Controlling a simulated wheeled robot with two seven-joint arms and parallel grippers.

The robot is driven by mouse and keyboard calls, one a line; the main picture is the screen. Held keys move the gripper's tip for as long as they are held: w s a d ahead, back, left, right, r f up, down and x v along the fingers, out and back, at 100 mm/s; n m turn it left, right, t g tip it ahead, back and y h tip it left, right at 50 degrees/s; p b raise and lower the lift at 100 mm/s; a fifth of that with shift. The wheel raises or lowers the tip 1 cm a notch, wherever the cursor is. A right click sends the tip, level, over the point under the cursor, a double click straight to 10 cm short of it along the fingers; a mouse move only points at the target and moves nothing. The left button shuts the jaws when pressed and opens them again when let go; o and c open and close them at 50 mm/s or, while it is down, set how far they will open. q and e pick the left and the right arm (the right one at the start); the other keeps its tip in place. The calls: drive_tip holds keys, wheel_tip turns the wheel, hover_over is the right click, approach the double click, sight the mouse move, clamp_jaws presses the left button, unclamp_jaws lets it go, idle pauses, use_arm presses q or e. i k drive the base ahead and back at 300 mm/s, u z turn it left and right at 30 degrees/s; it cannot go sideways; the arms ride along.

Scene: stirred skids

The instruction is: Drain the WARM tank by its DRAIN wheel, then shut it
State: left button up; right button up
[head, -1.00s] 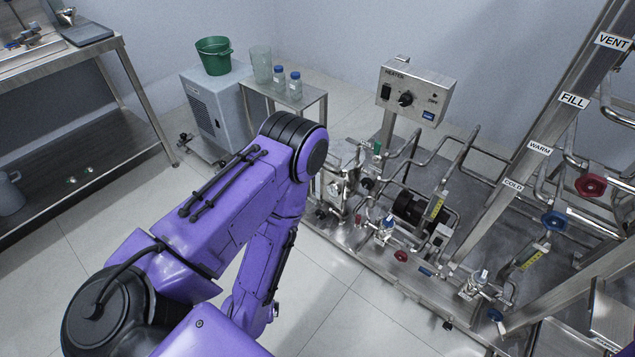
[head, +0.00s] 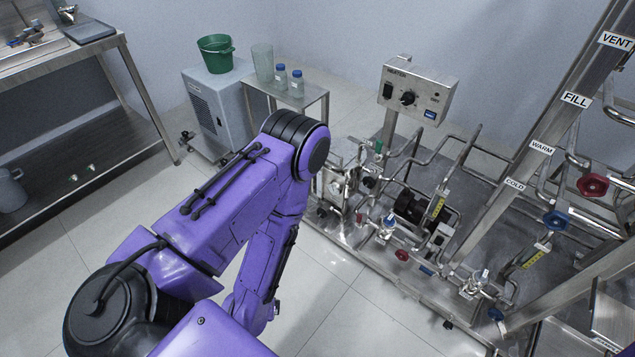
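The pipe skid (head: 375,240) stands at the right of the head view. Its slanted post carries the labels VENT (head: 614,40), FILL (head: 576,99), WARM (head: 541,147) and COLD (head: 515,184). A red handwheel (head: 592,186) and a blue handwheel (head: 556,219) are on pipes right of the post. Low at the skid's front are a small red wheel (head: 402,255) and a small blue wheel (head: 495,314). I see no DRAIN label, so I cannot tell which wheel it marks. My purple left arm reaches down mid-view; its gripper is hidden. My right gripper is not in view.
A heater box (head: 417,92) stands on a post behind the skid. A grey cabinet (head: 216,112) bears a green bucket (head: 215,54). A small steel table (head: 306,99) holds two bottles and a clear beaker. A steel bench (head: 75,52) is at left. Tiled floor is clear in front.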

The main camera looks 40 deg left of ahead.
sight(319, 210)
drive_tip(key=z, duration=0.05)
drive_tip(key=k, duration=0.45)
drive_tip(key=u, duration=0.7)
drive_tip(key=i, duration=1.2)
drive_tip(key=z, duration=0.15)
